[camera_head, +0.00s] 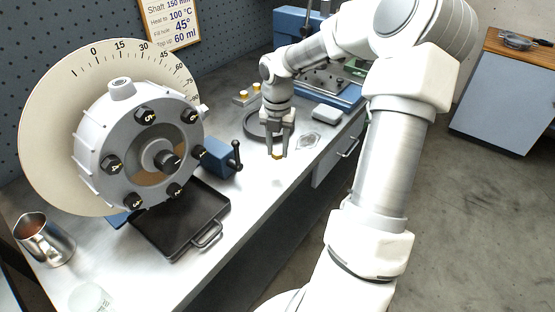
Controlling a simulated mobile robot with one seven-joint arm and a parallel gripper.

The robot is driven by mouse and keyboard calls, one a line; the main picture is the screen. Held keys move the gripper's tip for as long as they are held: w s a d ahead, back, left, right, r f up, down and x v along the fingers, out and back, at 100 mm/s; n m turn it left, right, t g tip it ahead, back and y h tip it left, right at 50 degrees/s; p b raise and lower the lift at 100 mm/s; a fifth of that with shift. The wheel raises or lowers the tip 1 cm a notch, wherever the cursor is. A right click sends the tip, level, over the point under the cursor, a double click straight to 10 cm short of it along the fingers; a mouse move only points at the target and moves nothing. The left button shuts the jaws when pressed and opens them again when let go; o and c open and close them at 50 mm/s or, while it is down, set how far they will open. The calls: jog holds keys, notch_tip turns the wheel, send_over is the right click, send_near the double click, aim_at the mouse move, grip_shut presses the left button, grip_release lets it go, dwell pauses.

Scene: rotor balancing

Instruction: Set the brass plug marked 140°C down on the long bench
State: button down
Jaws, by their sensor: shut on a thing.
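My gripper (277,152) points down over the long bench (262,185), close to its front edge. It is shut on a small brass plug (278,157), of which only the lower part shows between the fingertips. The marking on the plug cannot be read. I cannot tell whether the plug touches the bench top or hangs just above it.
A rotor housing (140,140) with a round dial stands left, above a black tray (180,228). A steel jug (45,240) is at far left. Behind my gripper are a dark ring (252,128) and a block with brass pieces (245,97).

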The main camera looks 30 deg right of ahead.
aim_at(277, 152)
jog(key=shift+f+b, duration=0.55)
jog(key=shift+f, duration=1.5)
jog(key=shift+w+f, duration=0.1)
jog(key=shift+f, duration=0.2)
jog(key=c, duration=0.5)
grip_release()
jog(key=shift+c, duration=0.2)
notch_tip(277, 152, up, 13)
jog(key=p, duration=0.2)
jog(key=shift+f+p, duration=0.2)
jog(key=shift+p, duration=0.2)
